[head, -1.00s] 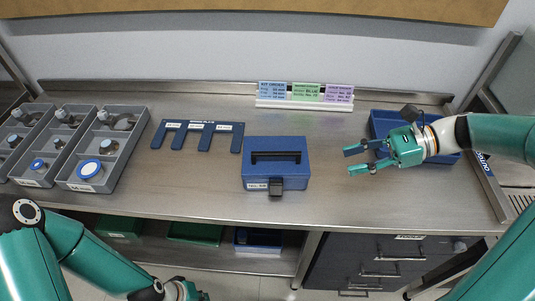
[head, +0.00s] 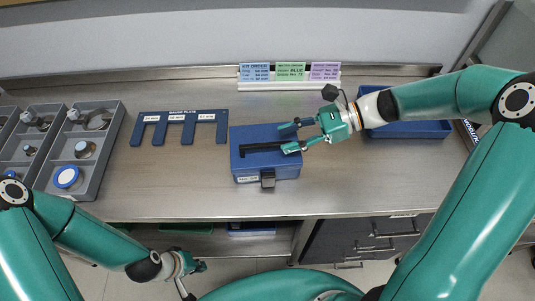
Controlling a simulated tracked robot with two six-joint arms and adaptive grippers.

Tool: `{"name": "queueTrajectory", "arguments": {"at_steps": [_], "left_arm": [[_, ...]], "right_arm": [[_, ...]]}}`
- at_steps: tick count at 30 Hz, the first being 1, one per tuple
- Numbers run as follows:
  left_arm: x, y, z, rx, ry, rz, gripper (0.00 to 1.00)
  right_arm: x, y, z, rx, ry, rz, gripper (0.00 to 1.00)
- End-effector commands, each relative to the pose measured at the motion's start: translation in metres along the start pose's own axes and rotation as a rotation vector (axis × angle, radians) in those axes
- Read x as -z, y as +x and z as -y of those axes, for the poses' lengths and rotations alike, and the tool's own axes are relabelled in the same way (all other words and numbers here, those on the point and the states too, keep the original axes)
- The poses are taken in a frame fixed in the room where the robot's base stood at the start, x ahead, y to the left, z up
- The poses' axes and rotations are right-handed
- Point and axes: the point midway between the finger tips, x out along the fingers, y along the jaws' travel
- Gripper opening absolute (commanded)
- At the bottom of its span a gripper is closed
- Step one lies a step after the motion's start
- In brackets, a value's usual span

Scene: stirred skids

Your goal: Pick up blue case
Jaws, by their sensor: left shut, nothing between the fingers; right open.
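The blue case (head: 272,170) sits closed on the middle of the metal bench. It has a black handle (head: 262,147) on its lid, a dark latch at the front and a small white label. My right gripper (head: 290,138) is open over the right part of the case, with its fingers pointing left at the right end of the handle. Whether the fingers touch the handle I cannot tell. My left gripper (head: 201,267) is low at the bottom of the view, in front of the bench and well away from the case. It is shut and empty.
Grey divided trays (head: 86,155) with metal parts stand at the left. A blue slotted plate (head: 180,127) lies behind and left of the case. A card holder (head: 289,77) stands at the back. A blue bin (head: 425,130) is partly behind my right arm. The front strip of the bench is clear.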

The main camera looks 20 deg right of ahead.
Motion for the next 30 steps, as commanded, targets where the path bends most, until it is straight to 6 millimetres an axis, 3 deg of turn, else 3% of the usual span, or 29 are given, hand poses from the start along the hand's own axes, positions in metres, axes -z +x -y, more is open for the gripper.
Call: {"name": "queueTrajectory", "arguments": {"at_steps": [8,16,25,26,30], "left_arm": [[0.000,-0.004,-0.002,0.000,0.000,0.000,0.00],[0.000,-0.012,-0.004,0.000,0.000,0.000,0.00],[0.000,-0.012,-0.004,0.000,0.000,0.000,0.00],[0.000,-0.012,-0.004,0.000,0.000,0.000,0.00],[0.000,-0.012,-0.004,0.000,0.000,0.000,0.00]], "right_arm": [[-0.002,0.019,-0.002,-0.004,0.001,0.000,0.41],[-0.002,0.056,-0.004,-0.005,0.000,0.000,0.41],[-0.001,0.063,-0.004,-0.002,-0.001,-0.002,0.41],[-0.001,0.063,-0.004,-0.002,-0.001,-0.001,0.39],[-0.001,0.063,-0.004,-0.002,-0.001,-0.001,0.16]]}}
